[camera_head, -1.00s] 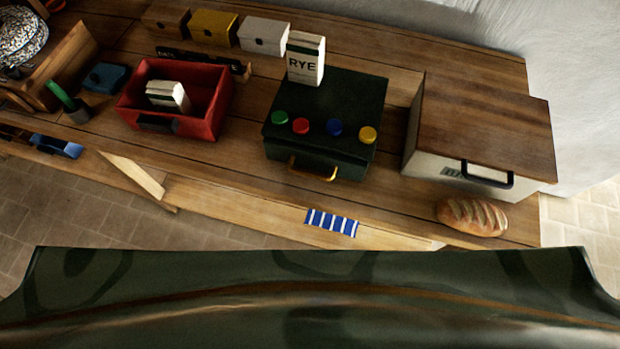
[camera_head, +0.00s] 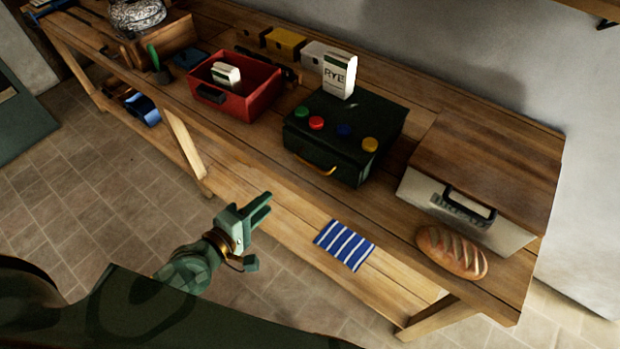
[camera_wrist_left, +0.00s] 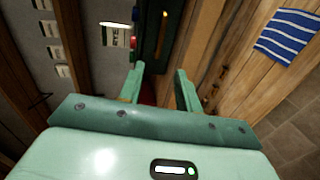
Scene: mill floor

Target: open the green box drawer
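My left gripper (camera_head: 262,232) is in front of the bench, left of and below the handle, apart from the box. Its two fingers are spread with nothing between them; they also show spread in the left wrist view (camera_wrist_left: 161,84). There the dark green box (camera_wrist_left: 148,58) shows partly beyond the fingers. My right gripper is not in view.
A white RYE packet (camera_head: 339,76) stands on the box's back edge. A red open bin (camera_head: 262,96) stands to the left. A bread bin (camera_head: 485,172) and a loaf (camera_head: 452,252) are to the right. A striped cloth (camera_head: 345,244) lies below the box front.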

